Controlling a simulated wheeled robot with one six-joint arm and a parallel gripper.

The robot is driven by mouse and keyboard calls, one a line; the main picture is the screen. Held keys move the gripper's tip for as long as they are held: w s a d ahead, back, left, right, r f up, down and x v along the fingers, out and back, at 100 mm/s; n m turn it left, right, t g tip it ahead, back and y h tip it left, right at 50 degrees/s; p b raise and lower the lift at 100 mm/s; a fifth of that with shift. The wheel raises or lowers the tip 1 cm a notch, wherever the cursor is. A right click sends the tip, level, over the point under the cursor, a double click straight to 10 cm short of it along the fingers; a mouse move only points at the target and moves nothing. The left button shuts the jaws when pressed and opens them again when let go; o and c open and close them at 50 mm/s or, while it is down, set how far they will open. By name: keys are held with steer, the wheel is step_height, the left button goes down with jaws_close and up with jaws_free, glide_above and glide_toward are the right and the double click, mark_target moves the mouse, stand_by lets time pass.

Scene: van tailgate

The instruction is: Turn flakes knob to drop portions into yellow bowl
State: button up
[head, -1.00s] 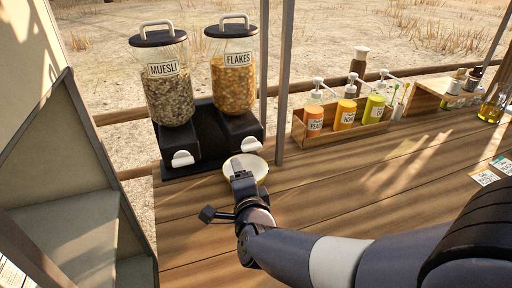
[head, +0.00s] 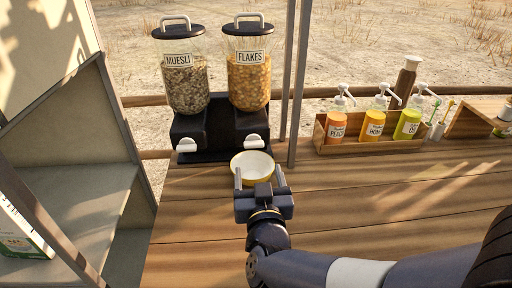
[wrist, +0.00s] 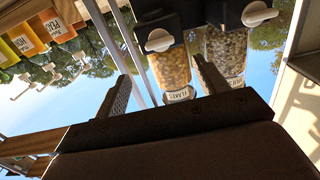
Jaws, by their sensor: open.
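The flakes dispenser (head: 249,80), labelled FLAKES, is a clear canister of golden flakes on a black base. Its white knob (head: 254,141) is on the base's front, and this knob also shows in the wrist view (wrist: 158,41), where the scene is upside down. The yellow bowl (head: 252,164), pale inside, sits on the counter below the knob and looks empty. My gripper (head: 259,177) is open and empty, its fingers side by side at the bowl's near side in the head view. I cannot tell whether they touch the bowl.
The muesli dispenser (head: 186,82) with its own white knob (head: 187,145) stands left of the flakes. A metal post (head: 299,90) rises just right of the bowl. A wooden pump-bottle rack (head: 365,130) is farther right. The middle counter is clear.

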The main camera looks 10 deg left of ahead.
mark_target(254, 147)
steer(key=x, duration=1)
steer(key=shift+w+p, duration=0.2)
steer(key=shift+p, duration=0.15)
steer(key=shift+c, duration=0.6)
steer(key=c, duration=0.9)
steer(key=shift+f+m+b, duration=0.15)
steer(key=shift+m+b, duration=0.25)
steer(key=shift+b, duration=0.2)
